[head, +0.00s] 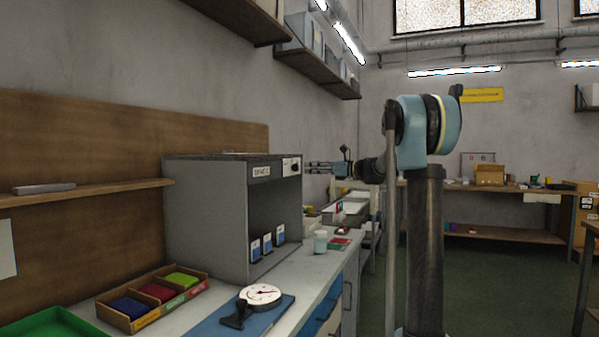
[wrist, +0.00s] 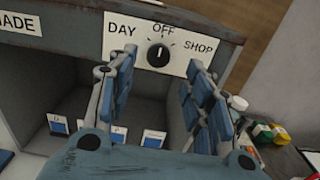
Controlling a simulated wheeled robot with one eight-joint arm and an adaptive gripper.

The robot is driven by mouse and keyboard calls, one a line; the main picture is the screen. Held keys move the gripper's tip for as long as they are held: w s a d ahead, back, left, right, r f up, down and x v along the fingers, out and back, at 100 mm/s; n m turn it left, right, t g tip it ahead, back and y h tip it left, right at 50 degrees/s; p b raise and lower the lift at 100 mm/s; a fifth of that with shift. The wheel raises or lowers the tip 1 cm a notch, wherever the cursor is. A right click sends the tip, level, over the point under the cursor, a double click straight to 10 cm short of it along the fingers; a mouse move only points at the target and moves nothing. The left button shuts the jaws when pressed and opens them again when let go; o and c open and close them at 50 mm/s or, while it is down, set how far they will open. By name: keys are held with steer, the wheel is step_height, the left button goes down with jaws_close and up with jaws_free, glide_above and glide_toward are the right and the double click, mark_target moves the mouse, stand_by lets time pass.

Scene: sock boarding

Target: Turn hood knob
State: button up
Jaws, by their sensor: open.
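The hood (head: 215,205) is a grey open-fronted box on the bench. Its black round knob (wrist: 159,54) sits on a white plate (wrist: 118,34) marked DAY, OFF and SHOP, with its light mark upright toward OFF. The knob also shows at the hood's upper right corner in the head view (head: 294,167). My gripper (wrist: 158,75) is open and empty, its two blue-padded fingers spread to either side below the knob. In the head view my gripper (head: 312,167) points left at the knob and is close to it. I cannot tell whether it touches.
Several small blue-and-white cards (head: 267,241) stand inside the hood. On the bench are a tray of coloured packs (head: 152,297), a white dial (head: 260,295) on a blue board and a white jar (head: 320,241). A wall shelf (head: 317,73) hangs above.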

mark_target(298, 167)
steer(key=x, duration=0.6)
steer(key=shift+a, duration=0.25)
steer(key=shift+c, duration=0.2)
steer(key=shift+w, duration=0.1)
steer(key=c, duration=1)
